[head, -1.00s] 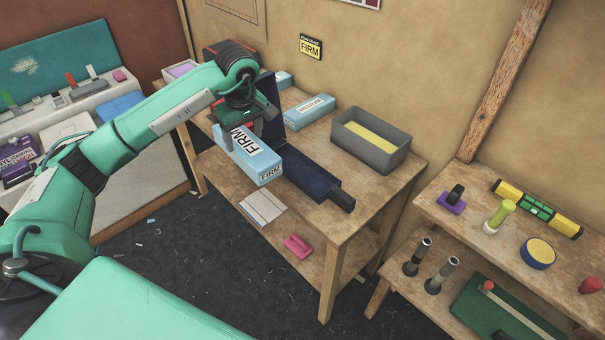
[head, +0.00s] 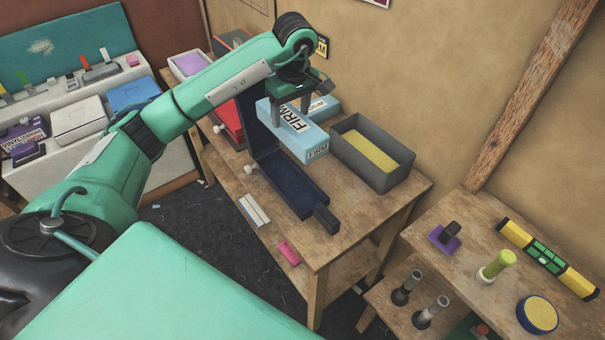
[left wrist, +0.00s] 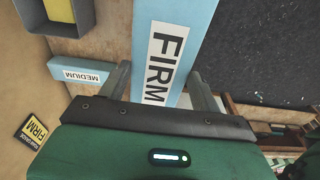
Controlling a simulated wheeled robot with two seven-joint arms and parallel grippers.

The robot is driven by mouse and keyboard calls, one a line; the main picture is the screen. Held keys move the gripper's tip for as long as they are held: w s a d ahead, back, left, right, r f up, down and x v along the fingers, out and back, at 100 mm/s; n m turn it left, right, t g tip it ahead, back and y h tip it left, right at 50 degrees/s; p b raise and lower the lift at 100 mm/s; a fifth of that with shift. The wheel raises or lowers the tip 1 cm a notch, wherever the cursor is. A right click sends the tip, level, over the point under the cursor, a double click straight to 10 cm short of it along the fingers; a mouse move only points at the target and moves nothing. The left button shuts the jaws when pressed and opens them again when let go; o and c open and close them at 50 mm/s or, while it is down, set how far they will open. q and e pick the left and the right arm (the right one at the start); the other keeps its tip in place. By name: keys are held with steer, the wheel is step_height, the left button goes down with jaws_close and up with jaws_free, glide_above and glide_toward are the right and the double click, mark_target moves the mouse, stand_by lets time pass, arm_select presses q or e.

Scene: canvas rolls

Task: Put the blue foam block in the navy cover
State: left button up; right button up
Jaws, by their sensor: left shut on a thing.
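The blue foam block (head: 312,144), marked FIRM, is held in the air by my left gripper (head: 290,108), which is shut on it. In the left wrist view the block (left wrist: 172,45) runs between the fingers. The navy cover (head: 292,187) lies open on the wooden table. One navy panel (head: 252,120) stands up at its far left end, and a dark tab sticks out at its near end. The block hangs above and behind the cover, towards the grey bin, apart from its base. My right gripper is not in view.
A grey bin (head: 345,167) with yellow foam stands right of the cover. Another light blue block (left wrist: 82,75), marked MEDIUM, lies behind the held one. A red item (head: 229,125) is left of the cover. Tools sit on the right bench (head: 455,270).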

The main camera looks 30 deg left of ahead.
mark_target(287, 121)
arm_select(q)
steer(key=f, duration=0.2)
steer(key=s+f, duration=0.1)
steer(key=f, duration=0.2)
steer(key=shift+s+a+p, duration=0.15)
steer(key=shift+a+p, duration=0.05)
steer(key=shift+p, duration=0.2)
step_height(287, 121, down, 14)
steer(key=p, duration=0.4)
steer(key=shift+f, duration=0.1)
steer(key=shift+w+f, duration=0.2)
steer(key=shift+f, duration=0.05)
steer(key=o, duration=1)
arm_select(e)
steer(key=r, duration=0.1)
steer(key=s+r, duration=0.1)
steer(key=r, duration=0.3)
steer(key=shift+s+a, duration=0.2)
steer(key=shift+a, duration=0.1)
arm_select(q)
steer(key=shift+r, duration=0.1)
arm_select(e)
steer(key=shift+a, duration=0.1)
